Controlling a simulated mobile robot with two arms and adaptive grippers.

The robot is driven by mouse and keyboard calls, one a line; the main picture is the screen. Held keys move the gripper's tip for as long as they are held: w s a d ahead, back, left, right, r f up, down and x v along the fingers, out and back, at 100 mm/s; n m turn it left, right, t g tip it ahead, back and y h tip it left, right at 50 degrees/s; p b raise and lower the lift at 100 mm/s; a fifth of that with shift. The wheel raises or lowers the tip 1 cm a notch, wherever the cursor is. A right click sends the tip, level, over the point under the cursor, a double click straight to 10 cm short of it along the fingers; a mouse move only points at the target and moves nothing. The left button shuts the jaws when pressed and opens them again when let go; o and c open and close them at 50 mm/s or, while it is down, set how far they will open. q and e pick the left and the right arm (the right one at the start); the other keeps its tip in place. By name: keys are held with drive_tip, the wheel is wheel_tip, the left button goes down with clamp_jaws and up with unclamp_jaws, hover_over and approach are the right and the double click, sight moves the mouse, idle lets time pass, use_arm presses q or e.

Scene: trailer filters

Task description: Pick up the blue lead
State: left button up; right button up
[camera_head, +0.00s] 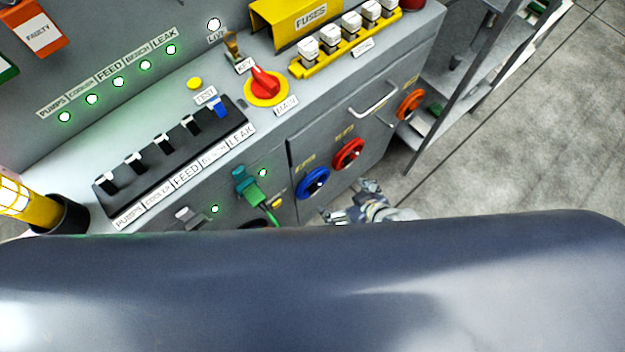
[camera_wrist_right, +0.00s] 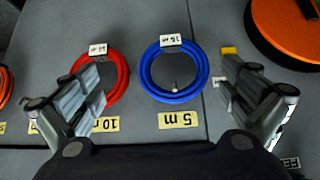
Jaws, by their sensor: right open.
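The blue lead (camera_wrist_right: 148,80) is a round coil with a white tag, lying against a grey surface beside a yellow "5 m" label. A blue ring (camera_head: 313,183) on the grey cabinet front in the head view looks like the same coil. My right gripper (camera_wrist_right: 162,92) is open and empty. In its wrist view the fingers stand on either side of the blue coil, the left one overlapping the red coil; contact is not visible. In the head view the right gripper (camera_head: 350,203) is just right of and below the blue ring. My left gripper is not in view.
A red coil (camera_wrist_right: 122,90) with a "10 m" label is beside the blue one. An orange coil (camera_head: 410,104) is farther along the cabinet, past a handle (camera_head: 374,99). A large orange-black round object (camera_wrist_right: 290,28) is at the wrist view's right. Open floor (camera_head: 520,150) lies right.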

drive_tip(key=y, duration=0.1)
approach(315, 180)
drive_tip(key=shift+n, duration=0.4)
drive_tip(key=shift+b+x, duration=0.35)
drive_tip(key=shift+x, duration=4.15)
drive_tip(key=c, duration=1.3)
